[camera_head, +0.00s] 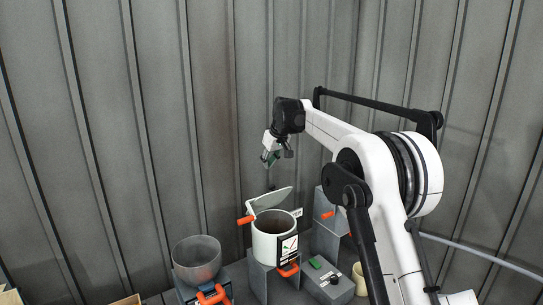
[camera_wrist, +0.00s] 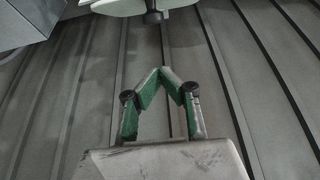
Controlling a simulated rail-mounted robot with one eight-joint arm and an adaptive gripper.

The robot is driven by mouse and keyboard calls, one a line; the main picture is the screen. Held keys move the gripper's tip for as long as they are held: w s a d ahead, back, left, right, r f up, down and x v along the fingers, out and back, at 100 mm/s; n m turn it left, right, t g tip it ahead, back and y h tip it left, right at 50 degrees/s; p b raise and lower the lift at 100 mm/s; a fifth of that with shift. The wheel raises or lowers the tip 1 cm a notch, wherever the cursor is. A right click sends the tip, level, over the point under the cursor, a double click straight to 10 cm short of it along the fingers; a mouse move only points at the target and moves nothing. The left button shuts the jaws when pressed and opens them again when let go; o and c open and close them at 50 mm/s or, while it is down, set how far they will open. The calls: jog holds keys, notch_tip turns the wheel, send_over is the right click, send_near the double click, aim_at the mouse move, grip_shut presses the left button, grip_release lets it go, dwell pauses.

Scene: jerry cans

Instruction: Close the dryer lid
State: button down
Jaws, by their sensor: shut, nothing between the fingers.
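The dryer is a white cylindrical pot (camera_head: 270,246) with a dark inside and a black-and-white label on its front. Its pale lid (camera_head: 272,199) stands open, tilted up above the rim at the back left. An orange handle (camera_head: 245,220) sticks out at the left by the lid's lower end. My gripper (camera_head: 267,163) is above the lid, apart from it, pointing down. In the wrist view my gripper (camera_wrist: 165,72) has its green fingers meeting at the tips, with nothing between them. A pale rounded part at the top of that view is cut off; I cannot tell what it is.
A grey bowl (camera_head: 197,259) stands left of the dryer on a block with an orange handle. Grey boxes (camera_head: 329,286) stand to the right, one with a green button. A small cream cup (camera_head: 359,279) is farther right. Corrugated wall closes the back.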

aim_at(271, 186)
jog(key=shift+s+d+f+p, duration=0.1)
jog(key=shift+s+f+p, duration=0.1)
jog(key=shift+f, duration=0.8)
jog(key=shift+s+d+f+p, duration=0.15)
jog(key=shift+s+f+p, duration=0.1)
jog(key=shift+f, duration=0.75)
jog(key=shift+s+d+f+p, duration=0.1)
jog(key=shift+s+f+p, duration=0.1)
jog(key=shift+f, duration=0.8)
